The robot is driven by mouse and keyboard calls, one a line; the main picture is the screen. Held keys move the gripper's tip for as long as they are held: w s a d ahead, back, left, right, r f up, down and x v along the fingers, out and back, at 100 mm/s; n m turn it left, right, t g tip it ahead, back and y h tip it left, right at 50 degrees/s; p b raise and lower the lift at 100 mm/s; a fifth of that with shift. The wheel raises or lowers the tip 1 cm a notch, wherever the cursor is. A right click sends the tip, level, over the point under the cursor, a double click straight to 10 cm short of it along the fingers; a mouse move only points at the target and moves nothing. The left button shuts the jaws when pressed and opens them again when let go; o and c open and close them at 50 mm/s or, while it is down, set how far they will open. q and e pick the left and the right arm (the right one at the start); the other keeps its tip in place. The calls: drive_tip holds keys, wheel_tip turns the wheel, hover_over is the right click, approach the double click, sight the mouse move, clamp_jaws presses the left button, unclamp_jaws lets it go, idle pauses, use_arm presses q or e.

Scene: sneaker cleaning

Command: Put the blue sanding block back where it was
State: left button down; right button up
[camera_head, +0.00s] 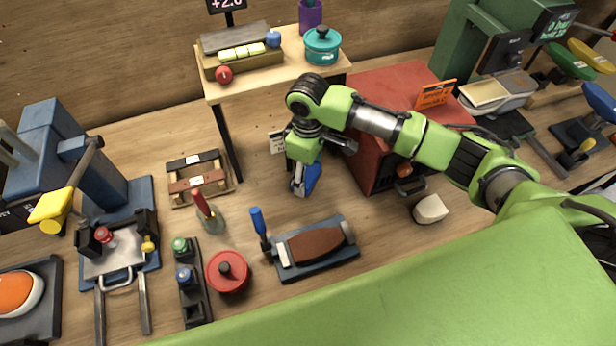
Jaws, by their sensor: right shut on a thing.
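My right gripper (301,187) points down over the middle of the bench, in front of the small shelf. It is shut on a blue block (313,177), taken to be the blue sanding block. Only a part of the block shows beside the fingers; the rest is hidden by the gripper. I cannot tell whether its lower end touches the bench. My left gripper is not in view.
A clamp base with a brown sole-shaped piece (315,244) lies in front of the gripper. A red round pot (227,271) and a wooden frame (198,178) stand to the left. A red machine (388,100) stands right of the gripper. A wooden shelf (290,72) stands behind.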

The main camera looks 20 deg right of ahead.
sight(308, 180)
drive_tip(key=shift+w+d+f, duration=0.1)
drive_tip(key=shift+w+f, duration=0.15)
drive_tip(key=shift+f, duration=0.1)
wheel_tip(308, 180, down, 2)
drive_tip(key=shift+s+f+p, duration=0.1)
drive_tip(key=shift+p, duration=0.65)
drive_tip(key=shift+f, duration=0.35)
drive_tip(key=shift+f, duration=0.15)
drive_tip(key=o, duration=1)
wheel_tip(308, 180, up, 12)
drive_tip(key=b, duration=0.3)
drive_tip(key=shift+r, duration=0.2)
